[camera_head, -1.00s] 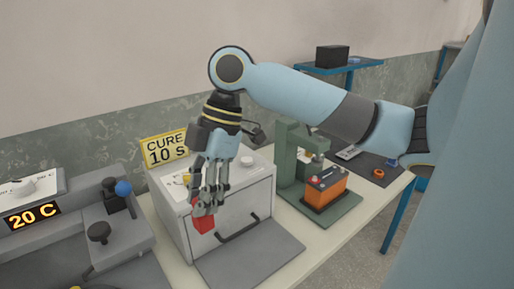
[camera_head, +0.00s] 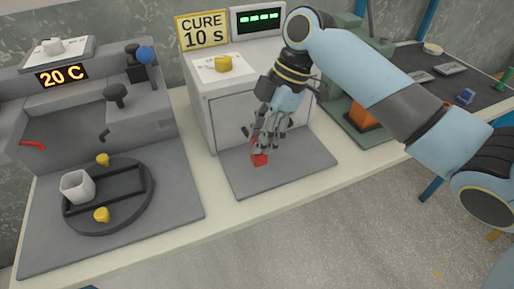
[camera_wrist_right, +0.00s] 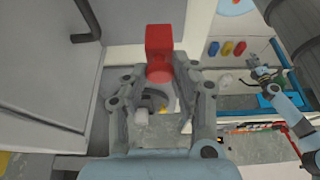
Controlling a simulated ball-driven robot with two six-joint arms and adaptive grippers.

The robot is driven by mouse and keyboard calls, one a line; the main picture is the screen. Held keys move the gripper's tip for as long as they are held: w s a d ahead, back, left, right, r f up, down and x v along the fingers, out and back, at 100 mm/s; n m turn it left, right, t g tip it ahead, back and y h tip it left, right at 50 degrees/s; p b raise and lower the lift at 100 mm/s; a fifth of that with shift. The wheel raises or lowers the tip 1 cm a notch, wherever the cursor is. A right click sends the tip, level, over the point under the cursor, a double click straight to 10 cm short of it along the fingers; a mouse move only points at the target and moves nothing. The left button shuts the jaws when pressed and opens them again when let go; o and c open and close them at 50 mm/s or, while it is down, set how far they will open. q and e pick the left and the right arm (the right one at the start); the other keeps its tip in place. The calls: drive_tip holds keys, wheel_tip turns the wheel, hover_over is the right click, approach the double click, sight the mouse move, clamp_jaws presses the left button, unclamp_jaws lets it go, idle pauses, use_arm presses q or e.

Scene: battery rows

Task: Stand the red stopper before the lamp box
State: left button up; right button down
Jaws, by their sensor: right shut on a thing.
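The red stopper (camera_head: 259,157) is held at the fingertips of my right gripper (camera_head: 262,143), in front of the lamp box's door. In the right wrist view the red stopper (camera_wrist_right: 159,50) sits beyond the fingertips (camera_wrist_right: 160,78), its block end pointing away. The lamp box (camera_head: 205,115) is a white box under the CURE 10 S sign. The grey pad (camera_head: 290,172) lies before it, under the stopper; I cannot tell whether they touch. A light-blue arm, seemingly my left, shows small in the right wrist view with its gripper (camera_wrist_right: 263,76); its jaws are unclear.
A yellow knob (camera_head: 224,63) is on the lamp box's top. At left are the grey 20 C unit (camera_head: 70,125) and a round black tray (camera_head: 140,205) with a white cup (camera_head: 77,187) and yellow pieces. A green press with an orange block (camera_head: 362,117) stands right.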

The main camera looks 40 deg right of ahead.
drive_tip(key=shift+w+f, duration=0.5)
drive_tip(key=shift+w, duration=0.25)
wheel_tip(320, 180, down, 4)
drive_tip(key=shift+r, duration=0.25)
drive_tip(key=shift+f, duration=0.25)
drive_tip(key=shift+f, duration=0.15)
drive_tip(key=c, duration=1.1)
unclamp_jaws()
drive_tip(key=shift+o, duration=0.2)
